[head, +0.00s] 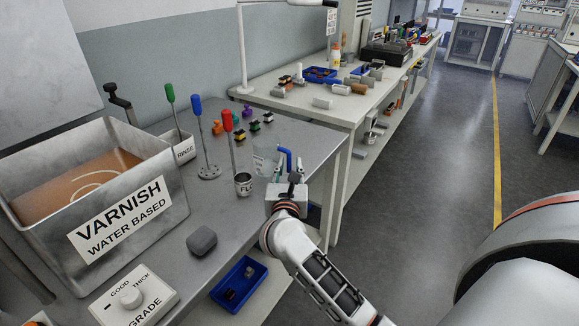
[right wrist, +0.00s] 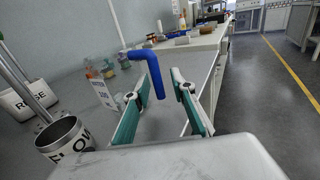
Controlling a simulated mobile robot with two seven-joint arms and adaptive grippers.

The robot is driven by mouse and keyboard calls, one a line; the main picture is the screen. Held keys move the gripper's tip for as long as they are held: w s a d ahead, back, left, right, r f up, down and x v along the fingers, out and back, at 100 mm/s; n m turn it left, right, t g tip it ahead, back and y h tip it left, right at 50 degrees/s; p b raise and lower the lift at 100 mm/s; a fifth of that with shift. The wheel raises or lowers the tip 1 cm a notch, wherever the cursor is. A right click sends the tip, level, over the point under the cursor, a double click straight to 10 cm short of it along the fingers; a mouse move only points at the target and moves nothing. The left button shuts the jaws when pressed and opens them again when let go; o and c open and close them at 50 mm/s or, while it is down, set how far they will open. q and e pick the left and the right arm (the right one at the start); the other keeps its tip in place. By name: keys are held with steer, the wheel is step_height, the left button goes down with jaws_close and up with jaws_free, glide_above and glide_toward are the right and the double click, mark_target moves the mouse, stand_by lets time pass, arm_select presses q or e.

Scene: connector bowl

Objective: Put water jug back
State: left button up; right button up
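The water jug (head: 262,160) is clear with a blue handle (head: 286,157) and stands near the right edge of the grey metal bench. In the right wrist view its blue handle (right wrist: 146,70) hangs ahead, and its label (right wrist: 101,92) shows to the left. My right gripper (head: 284,176) is at the bench edge by the handle. Its green-padded fingers (right wrist: 165,95) are apart, with the handle's lower end in line with the gap between them. I cannot tell if either finger touches it. My left gripper is not in view.
A metal cup (head: 244,186) stands left of the gripper, near the red-handled (head: 227,121) and blue-handled tools (head: 197,107). A varnish tank (head: 128,220) and RINSE container (head: 184,152) are farther left. A second bench (head: 335,110) adjoins; floor to the right is clear.

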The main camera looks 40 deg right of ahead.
steer(key=shift+s+r, duration=0.1)
steer(key=shift+r, duration=0.1)
steer(key=v, duration=1.2)
steer(key=shift+f, duration=0.1)
